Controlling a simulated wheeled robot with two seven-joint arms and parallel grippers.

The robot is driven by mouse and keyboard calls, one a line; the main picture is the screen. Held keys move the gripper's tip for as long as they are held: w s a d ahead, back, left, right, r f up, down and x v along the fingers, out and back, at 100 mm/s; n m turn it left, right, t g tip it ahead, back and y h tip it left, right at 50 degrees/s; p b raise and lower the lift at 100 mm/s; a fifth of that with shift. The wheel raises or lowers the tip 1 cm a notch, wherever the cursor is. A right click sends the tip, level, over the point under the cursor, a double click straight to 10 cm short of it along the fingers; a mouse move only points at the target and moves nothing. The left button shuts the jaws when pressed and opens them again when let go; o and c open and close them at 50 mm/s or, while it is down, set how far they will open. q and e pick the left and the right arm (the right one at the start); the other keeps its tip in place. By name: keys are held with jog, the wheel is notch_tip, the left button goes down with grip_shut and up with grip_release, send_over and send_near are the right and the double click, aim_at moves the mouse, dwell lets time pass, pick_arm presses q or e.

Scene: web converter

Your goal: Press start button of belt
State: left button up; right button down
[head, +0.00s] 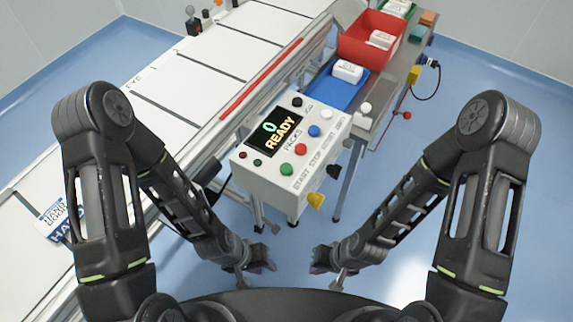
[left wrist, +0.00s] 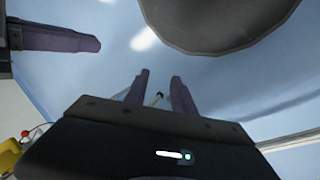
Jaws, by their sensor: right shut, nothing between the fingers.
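The control box (head: 256,180) stands in front of the belt in the head view. Its display (head: 275,131) reads "0 READY PACKS". A green button (head: 287,169) sits by the START label, with a red button (head: 301,149) and a blue button (head: 314,131) further along the row. My left gripper (head: 268,258) is low, below and in front of the box, open and empty; its two spread fingers show in the left wrist view (left wrist: 160,78). My right gripper (head: 320,261) faces it from the right, shut and empty. Neither touches the box.
The white belt (head: 170,85) runs behind the box, with a red strip (head: 260,80) along its edge. A blue bin (head: 340,95) and a red bin (head: 365,55) hold white packs. Yellow and black parts (head: 315,200) jut from the box's front. Blue floor is clear at right.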

pick_arm(q)
grip_shut()
dwell(1.0)
